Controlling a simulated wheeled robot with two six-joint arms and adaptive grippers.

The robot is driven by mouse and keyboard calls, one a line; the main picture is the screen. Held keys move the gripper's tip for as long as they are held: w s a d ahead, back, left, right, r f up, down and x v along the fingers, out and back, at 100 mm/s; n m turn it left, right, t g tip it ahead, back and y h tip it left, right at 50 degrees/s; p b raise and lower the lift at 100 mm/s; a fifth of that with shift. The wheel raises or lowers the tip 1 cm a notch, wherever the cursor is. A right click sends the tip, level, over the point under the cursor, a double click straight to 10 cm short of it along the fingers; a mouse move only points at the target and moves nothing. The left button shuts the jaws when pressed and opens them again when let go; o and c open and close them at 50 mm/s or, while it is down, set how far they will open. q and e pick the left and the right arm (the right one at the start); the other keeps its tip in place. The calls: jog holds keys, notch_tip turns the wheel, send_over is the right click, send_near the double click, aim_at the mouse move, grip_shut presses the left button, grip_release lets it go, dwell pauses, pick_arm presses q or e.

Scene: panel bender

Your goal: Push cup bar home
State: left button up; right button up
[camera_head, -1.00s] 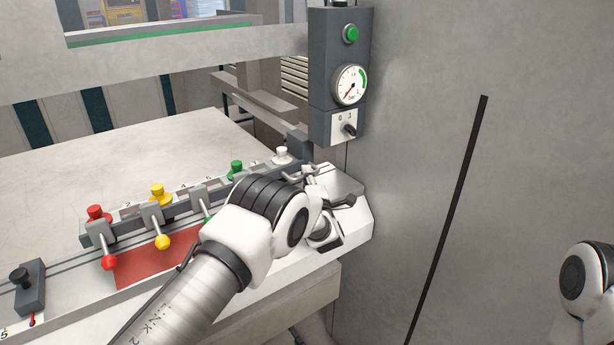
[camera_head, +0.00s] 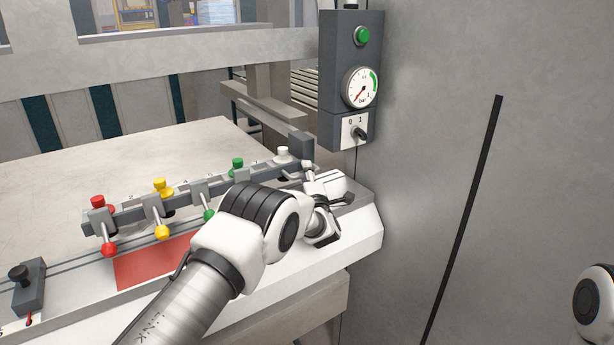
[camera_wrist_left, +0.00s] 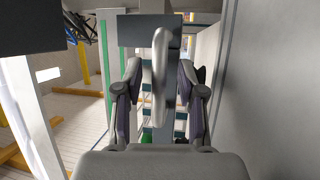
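The cup bar (camera_head: 132,217) is a dark grey rail with red, yellow, green and white cups on top and coloured ball levers in front. It lies across the white machine bed, behind a red strip. My left gripper (camera_head: 316,183) is at the bar's right end, partly hidden by its own wrist. In the left wrist view, a rounded grey handle (camera_wrist_left: 160,75) stands between the two fingers of the gripper (camera_wrist_left: 160,98), with gaps visible on both sides. My right gripper is out of view; only part of my right arm shows at the right edge.
A control box (camera_head: 347,100) with a green button, gauge and 0/1 switch stands above the bar's right end. A grey machine wall (camera_head: 430,150) closes off the right. A black clamp (camera_head: 28,288) sits at the bed's left. The pale table (camera_head: 120,160) behind the bar is clear.

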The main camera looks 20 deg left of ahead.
pick_arm(q)
jog(key=v, duration=1.2)
jog(key=shift+d+f, duration=0.1)
